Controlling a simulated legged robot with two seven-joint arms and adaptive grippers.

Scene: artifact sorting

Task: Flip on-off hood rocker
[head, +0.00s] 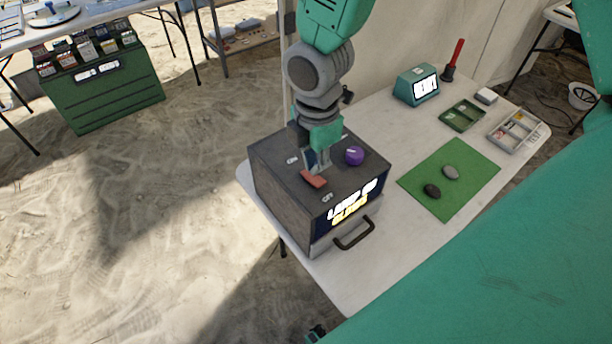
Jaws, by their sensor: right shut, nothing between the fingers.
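The hood (275,195) is a dark grey box on the white table, with a lit yellow-and-white display and a black handle on its front. On its top is a red rocker (313,180) between two small white labels. I cannot tell for sure which side of the rocker is pressed down. My right gripper (320,168) comes down from above and is shut and empty. Its fingertips are right at the rocker's far end, touching it or just above it. They hide part of that end.
A purple knob (354,156) stands on the hood top, close right of the gripper. A green mat (470,190) with two stones, trays (462,116), a teal display box (416,86) and a red-handled tool (453,60) are right on the table.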

